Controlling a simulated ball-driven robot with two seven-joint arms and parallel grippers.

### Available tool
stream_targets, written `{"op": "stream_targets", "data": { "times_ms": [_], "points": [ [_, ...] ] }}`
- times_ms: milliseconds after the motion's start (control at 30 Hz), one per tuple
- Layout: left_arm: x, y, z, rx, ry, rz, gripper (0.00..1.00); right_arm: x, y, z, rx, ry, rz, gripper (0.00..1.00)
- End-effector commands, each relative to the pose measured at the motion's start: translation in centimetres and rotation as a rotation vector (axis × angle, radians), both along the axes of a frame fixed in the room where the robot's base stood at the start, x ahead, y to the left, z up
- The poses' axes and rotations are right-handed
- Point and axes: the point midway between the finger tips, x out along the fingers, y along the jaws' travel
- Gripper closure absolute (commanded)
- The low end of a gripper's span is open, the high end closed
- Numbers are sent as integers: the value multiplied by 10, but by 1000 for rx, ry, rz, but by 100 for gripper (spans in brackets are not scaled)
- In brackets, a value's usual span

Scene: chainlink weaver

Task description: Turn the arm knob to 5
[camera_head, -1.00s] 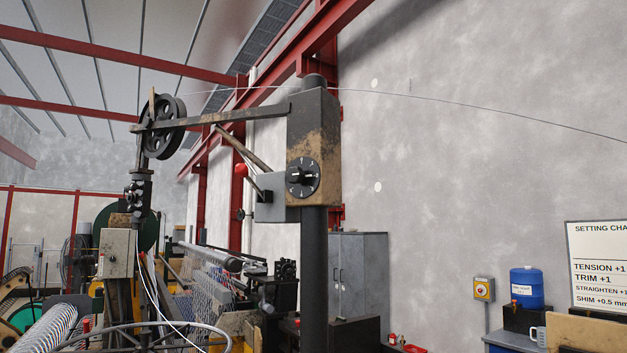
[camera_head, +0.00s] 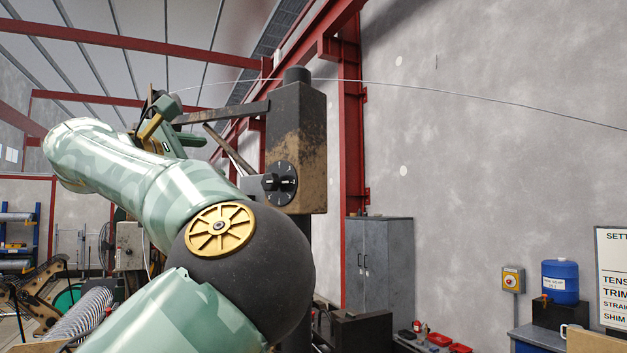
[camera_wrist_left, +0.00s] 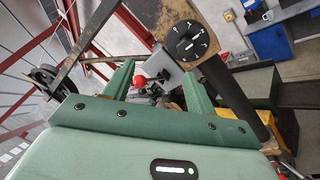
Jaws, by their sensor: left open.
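The arm knob (camera_head: 280,183) is a black round dial with white marks on the side of a worn dark box (camera_head: 297,140) atop a post. It also shows in the left wrist view (camera_wrist_left: 188,40), upper right of centre. Its marks are too small to read surely. My left gripper (camera_head: 172,130) is raised, to the left of the knob in the head view. In the left wrist view its two green fingers (camera_wrist_left: 157,76) are apart, with nothing held. The knob lies beyond the fingertips, apart from them. My right gripper is out of view.
A lever with a red ball (camera_wrist_left: 140,81) shows between my fingers in the wrist view, beside a grey box. A metal bar (camera_head: 225,113) runs left from the post's box. A grey cabinet (camera_head: 380,265) and blue drum (camera_head: 560,282) stand to the right.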

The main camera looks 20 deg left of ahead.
Motion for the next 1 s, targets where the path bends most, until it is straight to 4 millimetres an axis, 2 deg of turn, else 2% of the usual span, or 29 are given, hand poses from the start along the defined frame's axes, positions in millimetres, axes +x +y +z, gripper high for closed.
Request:
{"op": "stream_targets", "data": {
  "times_ms": [33,133,267,367,533,800,1000],
  "points": [
    [-3,-1,-12,-52,41,-27,44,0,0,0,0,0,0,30],
    [-5,-10,-26,-128,117,-79,44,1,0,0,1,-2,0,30],
    [-2,-14,-30,-195,153,-103,44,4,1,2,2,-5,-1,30],
    [8,-15,-29,-208,154,-102,44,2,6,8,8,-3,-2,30],
    [44,-20,-26,-204,158,-103,44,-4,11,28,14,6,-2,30],
    [112,-27,-25,-204,155,-102,44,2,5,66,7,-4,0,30],
    [145,-31,-27,-204,151,-102,44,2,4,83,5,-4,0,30]
  ]
}}
